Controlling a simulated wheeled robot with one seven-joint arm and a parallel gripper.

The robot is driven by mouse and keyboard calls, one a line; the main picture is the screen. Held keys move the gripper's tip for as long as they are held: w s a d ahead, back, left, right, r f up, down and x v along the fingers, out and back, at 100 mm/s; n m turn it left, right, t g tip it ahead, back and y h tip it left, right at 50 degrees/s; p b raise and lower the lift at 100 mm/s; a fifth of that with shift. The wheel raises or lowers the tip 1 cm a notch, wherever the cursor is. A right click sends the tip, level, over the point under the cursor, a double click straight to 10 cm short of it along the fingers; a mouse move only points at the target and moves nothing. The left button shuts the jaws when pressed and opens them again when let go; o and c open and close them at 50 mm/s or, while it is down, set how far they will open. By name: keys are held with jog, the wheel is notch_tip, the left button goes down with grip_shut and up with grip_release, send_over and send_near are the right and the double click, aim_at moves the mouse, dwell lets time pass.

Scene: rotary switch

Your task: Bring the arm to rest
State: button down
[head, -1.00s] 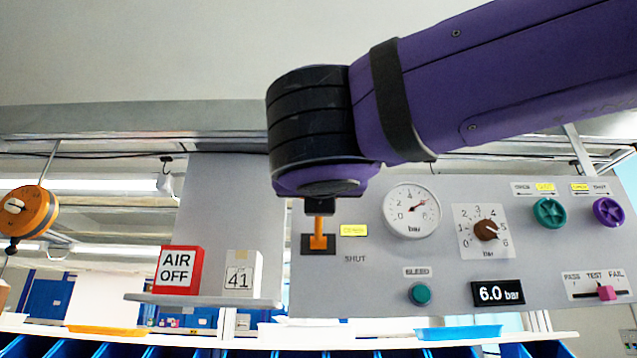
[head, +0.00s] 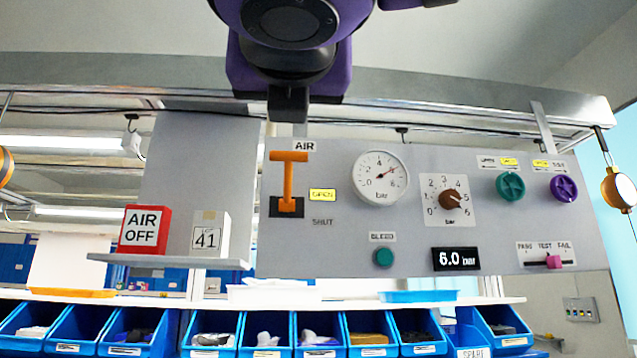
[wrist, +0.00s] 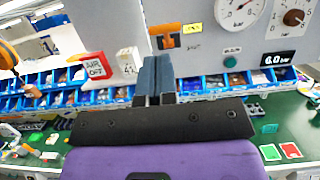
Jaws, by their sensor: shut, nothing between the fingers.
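My gripper (head: 289,104) hangs at the top of the head view, in front of the panel's upper edge, above the orange air lever. In the wrist view its two fingers (wrist: 156,78) lie side by side, shut with nothing between them. The orange air lever (head: 288,180) stands up on the grey panel, beside a lit yellow OPEN label (head: 322,195). My gripper looks apart from the lever. The lever also shows in the wrist view (wrist: 166,42), just beyond the fingertips.
The panel (head: 350,240) carries a gauge (head: 380,177), a brown rotary knob (head: 450,200), a 6.0 bar display (head: 456,260), green and purple valves and a pink slider. A shelf at left holds an AIR OFF sign (head: 144,230). Blue bins (head: 267,330) line the bottom.

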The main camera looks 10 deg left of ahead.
jog(key=w+d+f+n+g+y, duration=0.25)
jog(key=w+d+f+n, duration=0.55)
jog(key=n, duration=0.5)
jog(key=w+d+f+n+g+y, duration=0.1)
jog(key=w+d+f+n+g, duration=0.4)
jog(key=f+n, duration=0.65)
jog(key=s+d+f+n+g+h, duration=0.4)
jog(key=s+d+f, duration=0.2)
jog(key=d+f, duration=0.6)
jog(key=s+d+f+n+g+h, duration=0.3)
jog(key=s+d+f, duration=0.3)
jog(key=d+f, duration=0.5)
jog(key=shift+d+f+n+g+h, duration=0.35)
jog(key=shift+d+n+h, duration=0.4)
jog(key=shift+n, duration=0.1)
